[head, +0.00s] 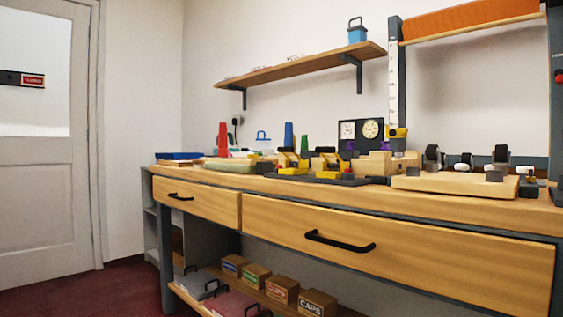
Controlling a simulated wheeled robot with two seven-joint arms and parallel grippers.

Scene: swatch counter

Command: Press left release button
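A wooden workbench (430,211) with drawers runs along the wall from the middle to the right. A dark upright post (394,60) with a white scale strip stands on its back at the right. A yellow fitting (396,132) with a dark part sits low on this post; I cannot tell whether it bears a button. A small red round part (559,76) shows on the right-hand post (556,110), cut by the picture edge. No part is clearly marked as the left release button. Neither of my grippers is in view.
Fixtures with yellow parts (329,174) and a wooden board with dark rollers (455,183) crowd the benchtop. A shelf (310,65) hangs above. Drawer handles (340,242) stick out in front. Boxes (317,303) sit below. Dark red floor (120,290) is clear at left, by a door (45,190).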

